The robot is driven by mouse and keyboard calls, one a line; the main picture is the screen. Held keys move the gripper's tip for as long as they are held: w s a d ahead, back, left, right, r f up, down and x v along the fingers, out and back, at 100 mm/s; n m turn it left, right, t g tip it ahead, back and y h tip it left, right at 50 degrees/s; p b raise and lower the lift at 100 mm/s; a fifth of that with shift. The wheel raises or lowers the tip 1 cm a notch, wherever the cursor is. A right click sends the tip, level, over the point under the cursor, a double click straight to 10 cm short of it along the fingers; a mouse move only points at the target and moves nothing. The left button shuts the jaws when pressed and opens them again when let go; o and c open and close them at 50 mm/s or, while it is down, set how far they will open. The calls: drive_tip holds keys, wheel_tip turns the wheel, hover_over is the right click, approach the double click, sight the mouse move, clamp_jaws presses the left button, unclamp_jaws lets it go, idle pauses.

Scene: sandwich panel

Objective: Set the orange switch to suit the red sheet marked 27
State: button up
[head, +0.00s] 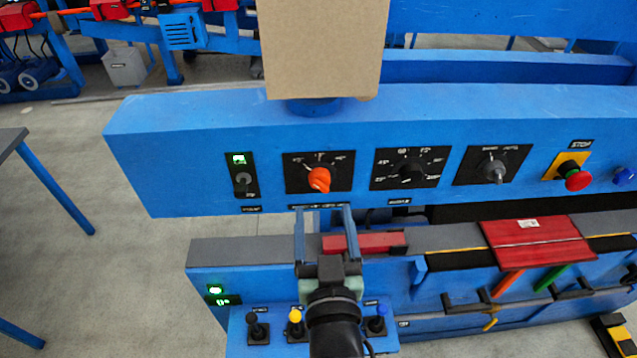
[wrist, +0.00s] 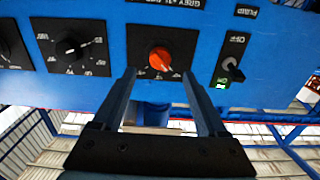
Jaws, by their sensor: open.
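The orange switch (head: 319,179) is a rotary knob on a black plate with several marked positions, on the blue panel. In the head view its pointer end is toward the lower right; the markings are too small to read. It also shows in the wrist view (wrist: 161,59), just beyond my fingertips. My gripper (head: 325,210) is open and empty, its two fingers pointing at the panel just below the knob, apart from it. A red sheet (head: 535,243) with a small white label lies on the machine bed at the right. The label's number is unreadable here.
A black selector (head: 411,170) and a grey-handled selector (head: 493,168) sit right of the orange switch; a toggle with a green light (head: 242,180) sits left. A red stop button (head: 577,180) is farther right. A cardboard-coloured box (head: 322,50) stands above the panel.

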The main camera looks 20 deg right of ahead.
sight(320, 189)
drive_tip(key=w, duration=0.3)
drive_tip(key=w+d+p, duration=0.1)
drive_tip(key=w, duration=0.2)
drive_tip(key=shift+w+d, duration=0.15)
drive_tip(key=shift+w, duration=0.1)
drive_tip(key=shift+c, duration=0.2)
clamp_jaws()
